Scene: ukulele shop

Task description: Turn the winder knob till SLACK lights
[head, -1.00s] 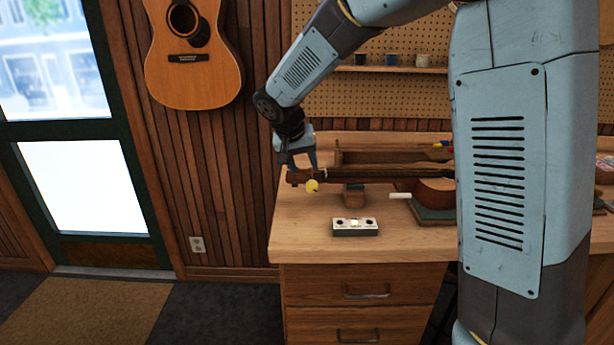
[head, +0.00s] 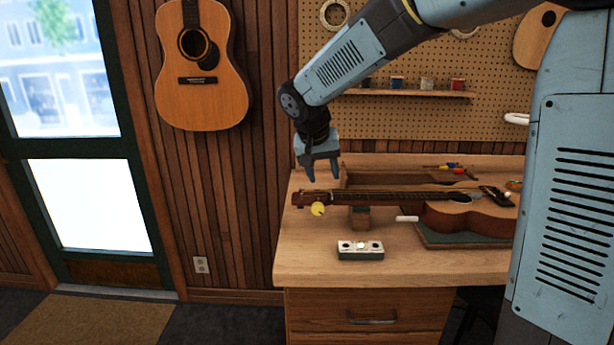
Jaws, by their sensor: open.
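A yellow winder knob (head: 318,209) sits at the headstock end of a ukulele (head: 470,215) that lies on the workbench, its neck pointing left on a small wooden rest (head: 360,218). A small white-topped box (head: 360,250) lies in front of the neck; a pale lit patch shows at the middle of its top, and its labels are too small to read. My gripper (head: 322,178) is open and empty, fingers pointing down, above and behind the headstock and apart from the knob.
The workbench (head: 430,268) has bare wood in front of the ukulele. A wooden tray (head: 400,177) lies behind the neck. A white cylinder (head: 407,218) lies beside the ukulele body, which rests on a dark mat (head: 430,238). A pegboard shelf (head: 440,93) is behind.

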